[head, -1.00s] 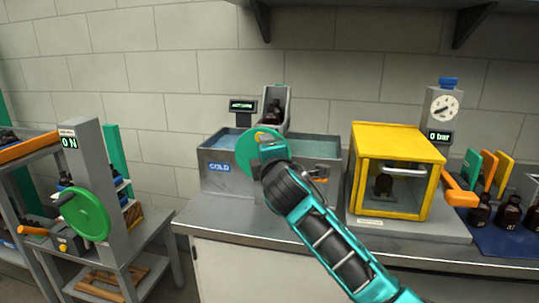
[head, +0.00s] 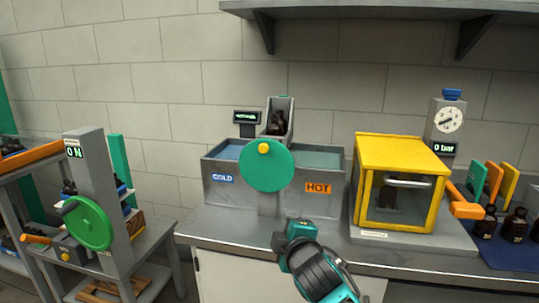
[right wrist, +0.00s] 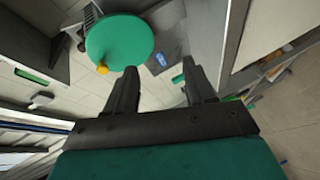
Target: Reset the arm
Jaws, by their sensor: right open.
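My right gripper (head: 296,230) is in front of the bench, below and a little right of the green disc (head: 266,170) with its yellow knob. In the right wrist view its two fingers (right wrist: 160,88) are apart with nothing between them. The green disc (right wrist: 118,42) shows there beyond the left finger. The disc is on the front of the grey bath (head: 325,200) marked COLD and HOT. A dark bottle (head: 277,124) sits in a grey holder above the bath. My left gripper does not show.
A yellow cabinet (head: 401,145) with a glass door and dark bottle inside stands right of the bath. An orange lever (head: 466,209) sticks out beside it. Dark bottles (head: 486,222) stand at far right. A stand with a green wheel (head: 88,223) is at left.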

